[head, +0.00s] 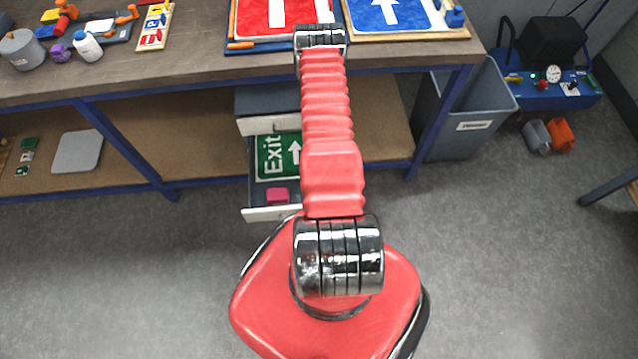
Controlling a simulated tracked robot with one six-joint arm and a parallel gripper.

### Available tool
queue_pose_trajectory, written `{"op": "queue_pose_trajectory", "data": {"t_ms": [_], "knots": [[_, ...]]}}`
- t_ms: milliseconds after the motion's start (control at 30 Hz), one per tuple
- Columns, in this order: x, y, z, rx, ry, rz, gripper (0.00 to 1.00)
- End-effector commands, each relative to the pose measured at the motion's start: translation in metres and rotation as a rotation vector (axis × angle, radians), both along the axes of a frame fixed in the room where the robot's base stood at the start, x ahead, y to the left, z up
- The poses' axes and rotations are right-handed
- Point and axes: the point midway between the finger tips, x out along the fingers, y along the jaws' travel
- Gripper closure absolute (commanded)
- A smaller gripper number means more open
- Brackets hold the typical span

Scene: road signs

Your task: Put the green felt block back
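I cannot pick out a green felt block for certain. A green Exit sign (278,157) with a white arrow lies in an open drawer (268,214) under the bench. A magenta block (278,196) sits at the front of that drawer. My red arm crosses the middle of the view and hides the right part of the drawer. It reaches to the bench top, between a red sign (262,18) and a blue sign (388,15) with a white arrow. My gripper is not in view.
The wooden bench top (200,70) holds a grey pot (22,49), a white bottle (88,46) and a small colourful board (155,26) at left. A grey bin (465,112) stands right of the bench leg. The floor in front is clear.

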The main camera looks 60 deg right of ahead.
Motion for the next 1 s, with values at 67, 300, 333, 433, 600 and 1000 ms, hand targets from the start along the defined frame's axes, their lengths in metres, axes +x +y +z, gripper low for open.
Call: {"op": "queue_pose_trajectory", "data": {"t_ms": [67,300,333,433,600,1000], "knots": [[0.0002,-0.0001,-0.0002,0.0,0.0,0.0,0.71],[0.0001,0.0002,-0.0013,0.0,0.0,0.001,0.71],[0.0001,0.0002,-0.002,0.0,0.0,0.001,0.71],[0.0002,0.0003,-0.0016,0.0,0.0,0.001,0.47],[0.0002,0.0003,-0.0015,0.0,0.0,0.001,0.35],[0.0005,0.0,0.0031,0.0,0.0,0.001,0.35]]}}
